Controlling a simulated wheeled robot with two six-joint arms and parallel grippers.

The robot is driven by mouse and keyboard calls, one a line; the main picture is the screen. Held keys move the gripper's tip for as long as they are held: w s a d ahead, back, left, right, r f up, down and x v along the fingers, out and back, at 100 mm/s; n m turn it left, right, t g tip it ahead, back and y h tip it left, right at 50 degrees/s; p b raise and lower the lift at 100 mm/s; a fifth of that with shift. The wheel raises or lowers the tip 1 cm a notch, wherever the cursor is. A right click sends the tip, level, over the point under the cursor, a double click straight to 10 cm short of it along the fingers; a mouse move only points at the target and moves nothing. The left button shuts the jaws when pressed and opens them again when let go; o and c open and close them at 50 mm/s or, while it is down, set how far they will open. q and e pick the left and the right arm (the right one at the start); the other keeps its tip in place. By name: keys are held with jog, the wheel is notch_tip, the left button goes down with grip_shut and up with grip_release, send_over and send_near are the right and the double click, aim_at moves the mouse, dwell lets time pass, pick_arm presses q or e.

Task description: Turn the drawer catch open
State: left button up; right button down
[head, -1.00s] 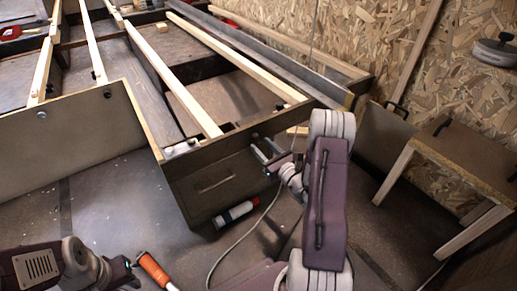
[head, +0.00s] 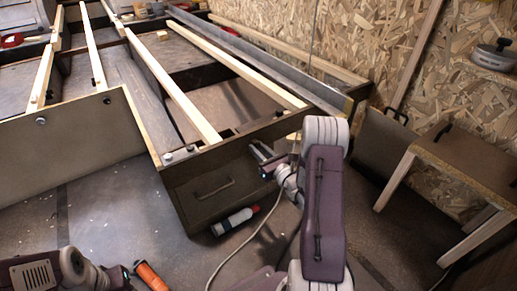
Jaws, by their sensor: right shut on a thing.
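The catch's turn cannot be made out. My left arm shows at the bottom left, and its gripper (head: 135,277) is partly cut off by the lower edge, so its jaws are unclear.
An orange-handled thing (head: 151,276) lies near my left gripper. A wooden bench (head: 470,160) stands at the right. Light slats (head: 178,95) cross the frame.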

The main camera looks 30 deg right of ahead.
jog(key=shift+d+r+m+p, duration=0.1)
jog(key=shift+r+m+p, duration=0.05)
jog(key=shift+m+p, duration=0.5)
jog(key=shift+d+f+m+p, duration=0.3)
jog(key=shift+f+m+p, duration=0.15)
jog(key=shift+m+p, duration=1.9)
jog(key=shift+d+f+m+p, duration=0.35)
jog(key=shift+m+p, duration=1.25)
jog(key=shift+m, duration=1.4)
jog(key=shift+d+f+m+p, duration=0.25)
jog(key=shift+f+m+p, duration=0.25)
jog(key=shift+m+p, duration=1.85)
jog(key=shift+m+b, duration=0.3)
jog(key=shift+m, duration=0.25)
jog(key=c, duration=1.2)
grip_release()
jog(key=shift+c, duration=0.2)
